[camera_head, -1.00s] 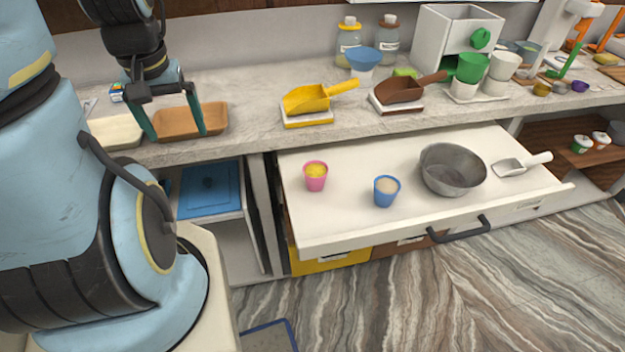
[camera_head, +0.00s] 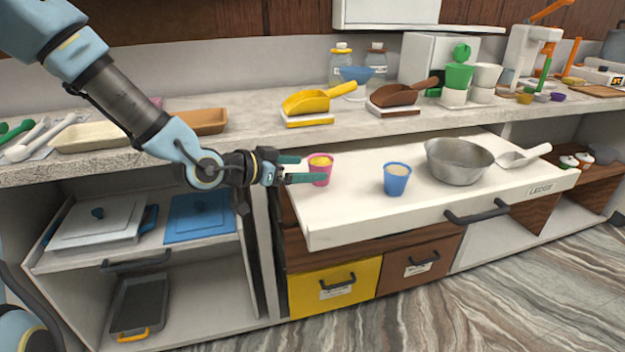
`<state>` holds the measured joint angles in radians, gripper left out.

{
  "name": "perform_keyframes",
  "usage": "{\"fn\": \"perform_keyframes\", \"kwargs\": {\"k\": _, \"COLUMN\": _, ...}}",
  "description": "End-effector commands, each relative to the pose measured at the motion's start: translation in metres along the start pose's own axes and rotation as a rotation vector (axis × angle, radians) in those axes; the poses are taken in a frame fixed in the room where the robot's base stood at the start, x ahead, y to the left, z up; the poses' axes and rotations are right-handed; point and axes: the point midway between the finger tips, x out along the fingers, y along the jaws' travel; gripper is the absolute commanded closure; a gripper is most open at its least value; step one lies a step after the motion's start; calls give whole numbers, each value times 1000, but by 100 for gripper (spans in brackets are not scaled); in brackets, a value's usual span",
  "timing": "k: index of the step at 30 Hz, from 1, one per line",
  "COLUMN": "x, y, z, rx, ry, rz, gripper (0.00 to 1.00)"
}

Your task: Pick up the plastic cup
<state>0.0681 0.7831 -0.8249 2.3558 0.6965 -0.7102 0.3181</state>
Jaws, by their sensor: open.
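A pink plastic cup (camera_head: 322,169) with yellow contents stands upright at the left of the open white drawer (camera_head: 440,205). A blue cup (camera_head: 397,182) with pale contents stands to its right, apart from it. My gripper (camera_head: 311,168) is open and reaches in from the left, level with the pink cup. I cannot tell whether either finger touches the cup.
A metal bowl (camera_head: 458,163) and a white scoop (camera_head: 522,157) lie in the drawer's right part. Green (camera_head: 457,80) and white (camera_head: 484,80) cups stand on the counter behind, near yellow (camera_head: 308,102) and brown (camera_head: 400,93) scoops. The drawer's front strip is clear.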

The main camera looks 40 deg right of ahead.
Motion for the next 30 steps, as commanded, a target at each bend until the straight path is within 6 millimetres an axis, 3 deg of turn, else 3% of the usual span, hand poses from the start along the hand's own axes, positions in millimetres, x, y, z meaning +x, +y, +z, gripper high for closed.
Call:
{"fn": "perform_keyframes", "kwargs": {"k": 3, "x": 18, "y": 1, "z": 0, "rx": -2, "ry": -1, "rz": 2, "gripper": 0}}
{"fn": "perform_keyframes", "kwargs": {"k": 11, "x": 38, "y": 2, "z": 0, "rx": -4, "ry": -3, "rz": 1, "gripper": 0}}
{"fn": "perform_keyframes", "kwargs": {"k": 19, "x": 75, "y": 5, "z": 0, "rx": -4, "ry": -4, "rz": -1, "gripper": 0}}
{"fn": "perform_keyframes", "kwargs": {"k": 28, "x": 81, "y": 4, "z": 1, "rx": -2, "ry": -5, "rz": -2, "gripper": 0}}
{"fn": "perform_keyframes", "kwargs": {"k": 30, "x": 81, "y": 4, "z": 1, "rx": -2, "ry": -5, "rz": -2, "gripper": 6}}
